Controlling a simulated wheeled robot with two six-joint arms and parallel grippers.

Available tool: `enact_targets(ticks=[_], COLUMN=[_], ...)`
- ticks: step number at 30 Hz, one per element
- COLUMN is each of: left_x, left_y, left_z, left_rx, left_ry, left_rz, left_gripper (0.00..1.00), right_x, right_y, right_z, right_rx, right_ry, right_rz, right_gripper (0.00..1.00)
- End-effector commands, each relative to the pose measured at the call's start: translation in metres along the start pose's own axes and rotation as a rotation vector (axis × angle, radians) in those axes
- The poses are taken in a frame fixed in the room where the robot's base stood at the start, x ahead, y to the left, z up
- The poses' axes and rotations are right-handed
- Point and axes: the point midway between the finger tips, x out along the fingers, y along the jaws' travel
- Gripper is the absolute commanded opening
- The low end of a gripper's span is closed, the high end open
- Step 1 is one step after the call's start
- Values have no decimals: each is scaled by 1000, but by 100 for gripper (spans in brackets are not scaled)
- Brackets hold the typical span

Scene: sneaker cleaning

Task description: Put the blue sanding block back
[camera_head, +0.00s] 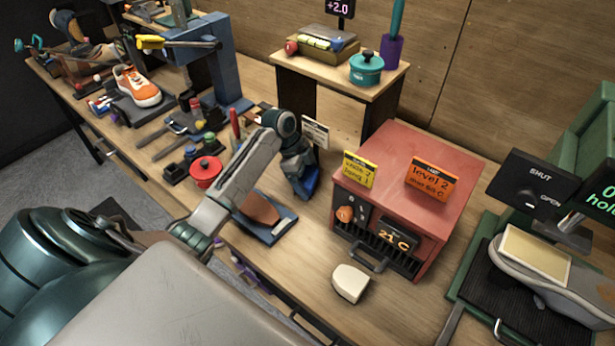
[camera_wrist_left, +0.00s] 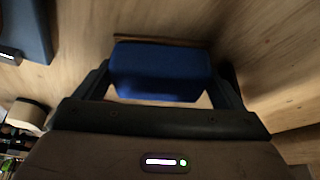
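The blue sanding block (camera_head: 309,182) is at the tip of my left gripper (camera_head: 300,176), just left of the red oven-like box. In the left wrist view the blue block (camera_wrist_left: 160,72) fills the space between the two fingers of my left gripper (camera_wrist_left: 160,82), with a finger against each end. The gripper looks shut on it. The block is low over the wooden table; I cannot tell whether it touches the wood. A small label sign (camera_head: 315,132) stands just behind the gripper. My right gripper is in neither view.
The red box (camera_head: 420,175) stands close on the right, with a cream block (camera_head: 350,283) in front. A blue tray with a brown piece (camera_head: 262,208) lies to the left, near a red pot (camera_head: 206,171). A small raised wooden stand (camera_head: 335,75) is behind.

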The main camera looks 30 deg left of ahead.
Motion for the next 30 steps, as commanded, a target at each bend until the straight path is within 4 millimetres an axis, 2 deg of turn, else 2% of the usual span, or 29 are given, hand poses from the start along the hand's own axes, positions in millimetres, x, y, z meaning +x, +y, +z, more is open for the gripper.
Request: enact_targets(ticks=[6,11,24,30], left_x=[-1,-13,-101,-120], left_y=[0,-1,-1,0], left_z=[-1,0,0,-1], left_rx=[0,0,1,0], left_ry=[0,0,-2,0], left_rz=[-1,-4,-5,-2], left_gripper=[90,90,90,90], right_x=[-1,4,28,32], right_y=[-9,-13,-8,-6], right_z=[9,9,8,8], right_rx=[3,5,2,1], right_ry=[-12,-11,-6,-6], right_rz=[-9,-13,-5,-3], right_gripper=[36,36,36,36])
